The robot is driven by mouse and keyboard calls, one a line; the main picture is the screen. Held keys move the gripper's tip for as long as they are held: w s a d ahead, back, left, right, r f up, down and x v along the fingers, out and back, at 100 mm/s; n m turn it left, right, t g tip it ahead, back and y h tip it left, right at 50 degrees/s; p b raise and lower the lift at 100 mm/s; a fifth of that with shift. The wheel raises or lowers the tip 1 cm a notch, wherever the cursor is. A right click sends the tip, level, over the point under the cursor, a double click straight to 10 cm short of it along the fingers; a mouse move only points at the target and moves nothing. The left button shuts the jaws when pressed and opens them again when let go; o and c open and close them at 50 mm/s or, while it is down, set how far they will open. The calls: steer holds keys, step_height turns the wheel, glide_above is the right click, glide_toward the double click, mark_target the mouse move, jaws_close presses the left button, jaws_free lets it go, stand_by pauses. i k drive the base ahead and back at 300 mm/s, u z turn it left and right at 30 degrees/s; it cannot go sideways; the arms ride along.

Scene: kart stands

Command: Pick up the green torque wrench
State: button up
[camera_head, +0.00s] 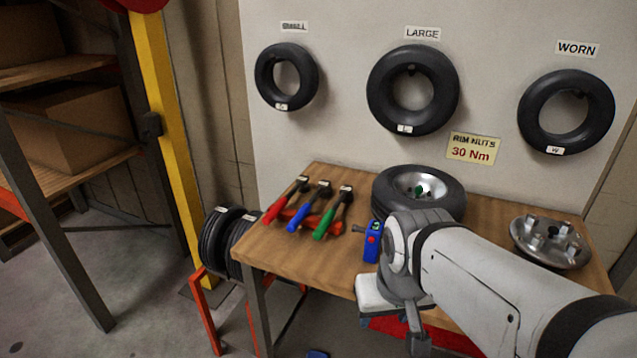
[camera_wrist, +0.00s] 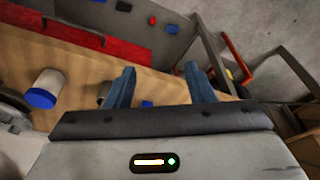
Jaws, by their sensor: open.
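The green torque wrench (camera_head: 325,224) lies on the wooden workbench (camera_head: 285,250) in the head view. It is the rightmost of three wrenches, with its dark head toward the wall and its green handle toward the bench's front edge. The blue wrench (camera_head: 303,214) and red wrench (camera_head: 279,206) lie to its left on a red rack. My gripper (camera_wrist: 161,84) shows in the wrist view with its two blue fingers apart and nothing between them. In the head view my arm reaches in from the right, with its end right of and nearer than the green wrench. I cannot make out the green wrench in the wrist view.
A wheel (camera_head: 450,190) with a silver hub lies on the bench right of the wrenches. A metal hub plate (camera_head: 551,243) sits at the right. Tyres hang on the wall behind. A yellow post (camera_head: 165,120) and tyre stand (camera_head: 207,310) are at the left.

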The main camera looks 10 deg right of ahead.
mark_target(345, 196)
steer(key=z, duration=3.2)
steer(key=k, duration=1.5)
steer(key=u, duration=2.15)
steer(key=i, duration=1)
